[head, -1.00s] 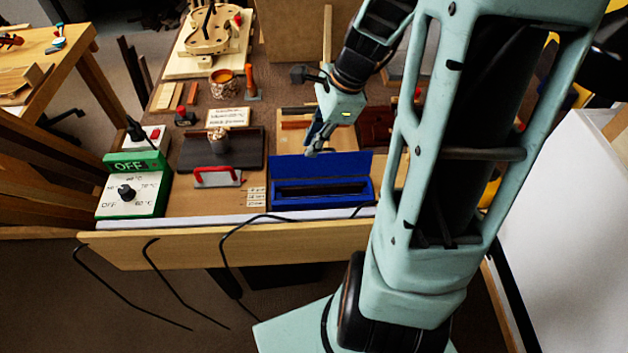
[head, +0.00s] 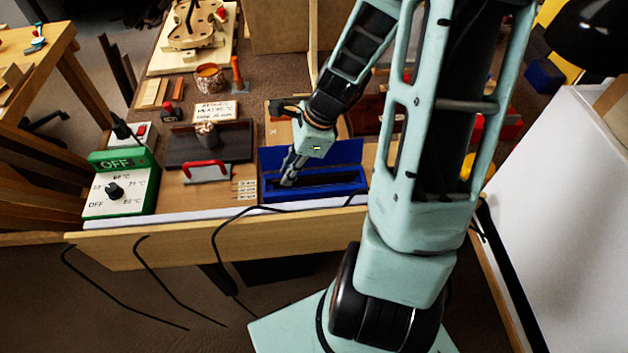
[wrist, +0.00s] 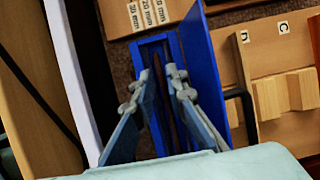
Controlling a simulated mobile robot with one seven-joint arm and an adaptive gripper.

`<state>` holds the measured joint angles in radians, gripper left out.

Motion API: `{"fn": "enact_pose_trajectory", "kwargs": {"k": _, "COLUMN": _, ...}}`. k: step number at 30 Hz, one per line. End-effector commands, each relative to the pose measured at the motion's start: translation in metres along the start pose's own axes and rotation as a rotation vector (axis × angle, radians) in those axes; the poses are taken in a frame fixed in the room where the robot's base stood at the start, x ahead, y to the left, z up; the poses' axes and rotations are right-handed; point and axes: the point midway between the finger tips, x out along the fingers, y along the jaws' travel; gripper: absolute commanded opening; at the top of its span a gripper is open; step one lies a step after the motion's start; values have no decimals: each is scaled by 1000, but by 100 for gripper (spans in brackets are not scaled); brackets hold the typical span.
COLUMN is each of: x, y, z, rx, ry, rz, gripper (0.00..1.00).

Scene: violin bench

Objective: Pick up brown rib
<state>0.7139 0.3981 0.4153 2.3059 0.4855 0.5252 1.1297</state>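A long blue tray (head: 318,197) with a raised blue lid (head: 345,152) stands near the front edge of the bench. It also shows in the wrist view (wrist: 168,42). Inside it, a thin dark brown strip (wrist: 180,128), which looks like the brown rib, shows partly between my fingers. Its ends are hidden or too dark to make out. My gripper (head: 287,182) points down at the left part of the tray. In the wrist view my gripper (wrist: 159,74) has its fingertips apart over the tray's trough, with a narrow gap between them. I see nothing clamped.
The upright lid stands close to my fingers. A wooden block with slots (wrist: 285,95) lies beyond it. Left of the tray are a red-handled tool (head: 206,172), a dark plate with a cup (head: 180,150) and a green-white heater control box (head: 118,190).

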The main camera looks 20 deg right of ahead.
Motion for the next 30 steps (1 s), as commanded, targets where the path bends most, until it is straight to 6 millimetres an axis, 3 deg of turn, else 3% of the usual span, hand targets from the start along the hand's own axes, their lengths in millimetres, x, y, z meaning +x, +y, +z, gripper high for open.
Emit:
{"fn": "enact_pose_trajectory", "kwargs": {"k": 6, "x": 17, "y": 1, "z": 0, "rx": -1, "ry": 0, "rz": 2, "gripper": 13}}
{"fn": "enact_pose_trajectory", "kwargs": {"k": 12, "x": 16, "y": 0, "z": 0, "rx": -1, "ry": 0, "rz": 1, "gripper": 13}}
{"fn": "enact_pose_trajectory", "kwargs": {"k": 16, "x": 16, "y": 0, "z": 0, "rx": -1, "ry": 1, "rz": 0, "gripper": 0}}
{"fn": "enact_pose_trajectory", "kwargs": {"k": 30, "x": 13, "y": -1, "z": 1, "rx": -1, "ry": 1, "rz": 0, "gripper": 0}}
